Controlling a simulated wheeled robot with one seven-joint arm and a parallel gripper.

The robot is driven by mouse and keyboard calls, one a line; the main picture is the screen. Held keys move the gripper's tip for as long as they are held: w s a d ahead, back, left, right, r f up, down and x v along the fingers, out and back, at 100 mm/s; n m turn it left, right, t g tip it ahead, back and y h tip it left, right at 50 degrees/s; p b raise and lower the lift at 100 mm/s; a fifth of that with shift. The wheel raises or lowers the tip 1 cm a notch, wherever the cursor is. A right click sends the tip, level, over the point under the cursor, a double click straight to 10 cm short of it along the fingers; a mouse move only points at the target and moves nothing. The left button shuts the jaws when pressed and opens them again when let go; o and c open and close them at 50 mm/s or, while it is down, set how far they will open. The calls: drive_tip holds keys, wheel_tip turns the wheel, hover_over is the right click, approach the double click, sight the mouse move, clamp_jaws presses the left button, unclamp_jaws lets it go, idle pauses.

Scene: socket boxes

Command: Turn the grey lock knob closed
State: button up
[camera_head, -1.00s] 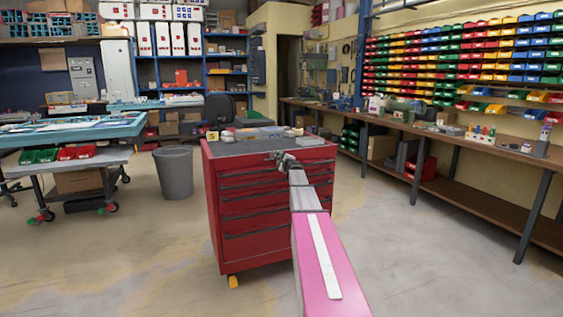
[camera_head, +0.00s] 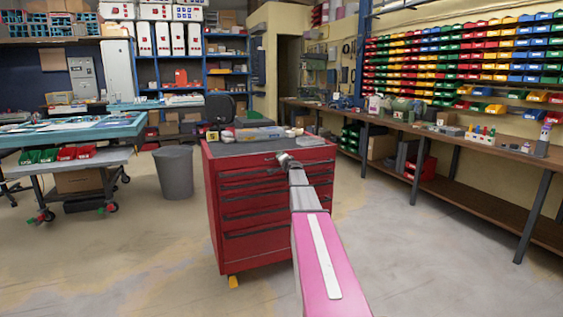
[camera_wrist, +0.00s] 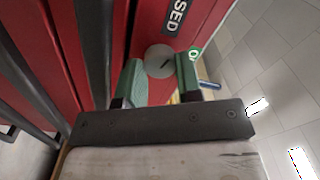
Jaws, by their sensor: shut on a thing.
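The grey lock knob (camera_wrist: 159,61) is a round disc on the red cabinet front in the wrist view, with a small dark mark on its face. My gripper (camera_wrist: 159,67) has its two green fingers on either side of the knob, shut on it. A dark label ending in "SED" (camera_wrist: 178,15) is above the knob in the picture. A green label (camera_wrist: 195,53) shows partly beside the right finger. In the head view my gripper (camera_head: 284,158) is at the upper front of the red tool cabinet (camera_head: 235,215); the knob is too small to make out there.
Dark drawer handles (camera_wrist: 95,45) run along the cabinet front, left of the fingers in the wrist view. Small items lie on the cabinet top. A grey bin (camera_head: 174,173) stands left of the cabinet. A long workbench (camera_head: 440,135) runs along the right. Floor around is clear.

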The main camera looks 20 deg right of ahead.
drive_tip(key=shift+a+n, duration=0.1)
drive_tip(key=shift+n, duration=1.5)
drive_tip(key=o, duration=0.7)
drive_tip(key=shift+c, duration=0.2)
drive_tip(key=shift+s, duration=0.1)
drive_tip(key=s, duration=1)
drive_tip(key=shift+s+d, duration=0.2)
drive_tip(key=shift+s, duration=0.1)
